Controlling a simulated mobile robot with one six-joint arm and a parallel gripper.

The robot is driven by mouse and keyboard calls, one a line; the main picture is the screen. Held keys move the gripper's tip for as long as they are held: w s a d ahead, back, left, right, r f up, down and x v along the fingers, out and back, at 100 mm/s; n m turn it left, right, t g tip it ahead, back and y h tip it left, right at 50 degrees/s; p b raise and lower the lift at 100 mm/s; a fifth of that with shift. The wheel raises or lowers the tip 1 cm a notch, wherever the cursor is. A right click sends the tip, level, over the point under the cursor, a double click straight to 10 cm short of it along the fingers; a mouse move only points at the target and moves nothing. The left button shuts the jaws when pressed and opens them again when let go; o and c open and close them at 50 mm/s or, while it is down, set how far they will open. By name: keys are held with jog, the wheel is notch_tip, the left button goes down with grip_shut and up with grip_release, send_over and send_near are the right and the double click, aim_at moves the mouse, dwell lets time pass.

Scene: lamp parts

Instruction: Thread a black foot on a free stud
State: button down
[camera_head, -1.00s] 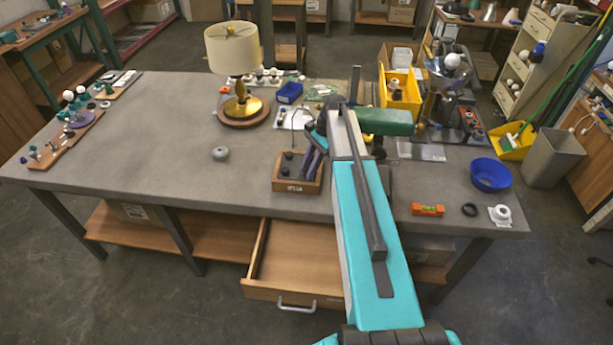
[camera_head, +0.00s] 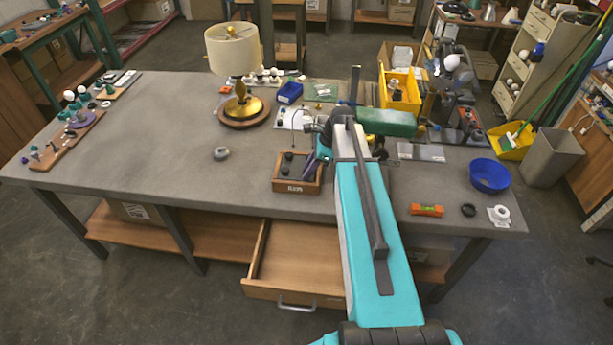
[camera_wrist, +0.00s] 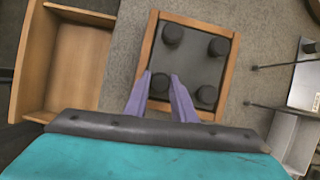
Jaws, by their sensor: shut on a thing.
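A small wooden box (camera_head: 297,188) with a dark inside holds several black feet; it shows from above in the wrist view (camera_wrist: 146,48). My gripper (camera_wrist: 160,80) has two purple fingers, one on each side of the near-left black foot (camera_wrist: 160,82), and is shut on it. Whether that foot is raised off the box floor, I cannot tell. The other feet, far left (camera_wrist: 173,33), far right (camera_wrist: 219,46) and near right (camera_wrist: 207,94), are apart from the fingers. In the head view my arm partly hides the box's right side. I cannot make out a free stud.
An open drawer (camera_head: 295,255) lies below the table's front edge. A lamp with a cream shade (camera_head: 233,50) stands behind, with a grey round part (camera_head: 221,154) in front. The table's middle left is clear.

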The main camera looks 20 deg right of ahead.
jog(key=shift+s+a+f, duration=0.15)
jog(key=shift+s, duration=0.1)
jog(key=shift+s+m+t, duration=0.15)
jog(key=shift+m+t, duration=0.15)
jog(key=shift+m, duration=0.8)
jog(key=c, duration=1.8)
grip_release()
jog(key=shift+f+m, duration=0.1)
jog(key=shift+m, duration=0.2)
jog(key=shift+c, duration=0.2)
jog(key=o, duration=0.4)
jog(key=shift+o, duration=0.2)
jog(key=shift+w+r+h, duration=0.2)
jog(key=shift+w+h, duration=0.05)
jog(key=shift+h, duration=0.05)
jog(key=shift+r, duration=0.1)
jog(key=shift+s+d+r+p, duration=0.1)
jog(key=shift+d+r+p, duration=0.2)
jog(key=shift+r, duration=0.1)
jog(key=v, duration=0.7)
